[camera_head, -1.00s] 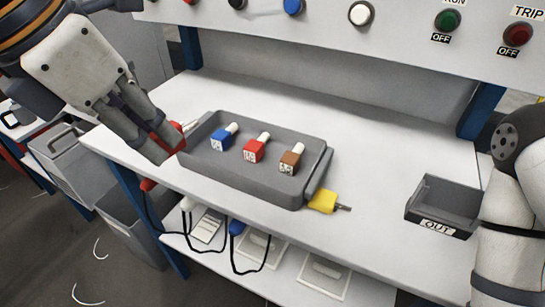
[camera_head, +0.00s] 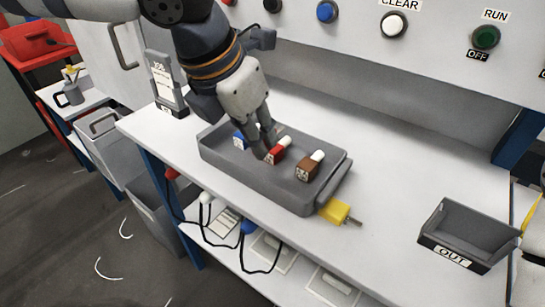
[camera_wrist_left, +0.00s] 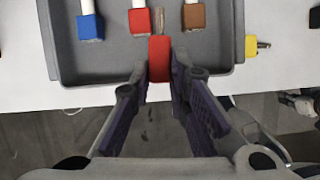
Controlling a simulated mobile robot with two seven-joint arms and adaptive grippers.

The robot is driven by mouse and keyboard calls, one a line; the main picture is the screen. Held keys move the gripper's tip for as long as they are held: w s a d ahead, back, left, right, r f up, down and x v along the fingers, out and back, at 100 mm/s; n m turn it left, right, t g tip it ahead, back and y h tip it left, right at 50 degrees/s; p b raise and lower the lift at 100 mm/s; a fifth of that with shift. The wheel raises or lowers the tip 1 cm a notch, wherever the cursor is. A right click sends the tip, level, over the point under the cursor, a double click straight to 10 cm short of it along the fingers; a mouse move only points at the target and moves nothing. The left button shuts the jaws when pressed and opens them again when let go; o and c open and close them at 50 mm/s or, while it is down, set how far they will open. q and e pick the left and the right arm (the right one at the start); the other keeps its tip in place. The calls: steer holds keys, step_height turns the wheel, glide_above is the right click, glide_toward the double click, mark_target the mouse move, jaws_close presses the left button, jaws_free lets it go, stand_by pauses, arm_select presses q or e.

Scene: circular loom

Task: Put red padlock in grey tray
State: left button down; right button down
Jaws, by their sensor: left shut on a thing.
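The grey tray (camera_head: 232,168) lies on the white worktop; its wall also shows in the left wrist view (camera_wrist_left: 50,40). My left gripper (camera_head: 264,148) points down over the tray, and in the left wrist view (camera_wrist_left: 159,82) it is shut on the red padlock (camera_wrist_left: 159,58). The padlock is a red block with a thin grey-brown shackle, over the tray's near edge in that view. Whether it touches the tray cannot be told. In the head view the gripper mostly hides it.
In the tray stand a blue piece (camera_wrist_left: 90,27), a red piece (camera_wrist_left: 139,20) and a brown piece (camera_wrist_left: 194,17), each with a white stem. A yellow piece (camera_head: 335,210) lies outside at its right. An OUT bin (camera_head: 466,235) stands right. The worktop between is clear.

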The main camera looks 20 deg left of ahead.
arm_select(q)
steer(key=w+f, duration=0.1)
steer(key=w+d+f, duration=0.1)
steer(key=f, duration=0.1)
steer(key=w+d+f, duration=0.1)
steer(key=shift+f, duration=0.15)
steer(key=shift+a+f, duration=0.1)
steer(key=shift+f, duration=1.25)
steer(key=shift+f, duration=0.15)
steer(key=c, duration=1.8)
jaws_free()
steer(key=v, duration=1.2)
